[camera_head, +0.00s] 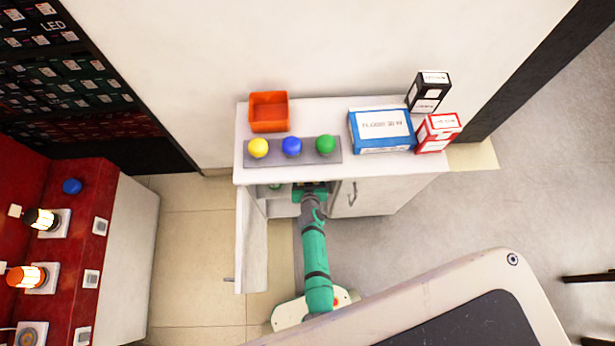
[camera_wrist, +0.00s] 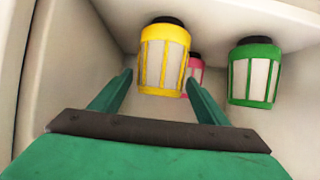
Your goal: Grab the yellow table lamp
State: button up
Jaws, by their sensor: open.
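The yellow table lamp (camera_wrist: 164,57), with pale panels and a black end, shows in the wrist view. Its black end is toward the white surface at the top of the picture. My gripper (camera_wrist: 160,79) is open, its green fingers on either side of the lamp's lower part in the picture. I cannot tell whether they touch it or how far they reach past it. In the head view, my gripper (camera_head: 311,190) is at the opening of the white cabinet (camera_head: 395,196), below its top. The lamp cannot be made out in that view.
A green lamp (camera_wrist: 254,73) is to the right of the yellow one, and a pink lamp (camera_wrist: 196,68) is partly hidden behind it. Cabinet walls enclose the space. The cabinet door (camera_head: 252,240) stands open on the left. An orange bin (camera_head: 268,112) and boxes stand on top.

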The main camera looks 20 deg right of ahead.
jog(key=c, duration=1.3)
jog(key=shift+r, duration=0.15)
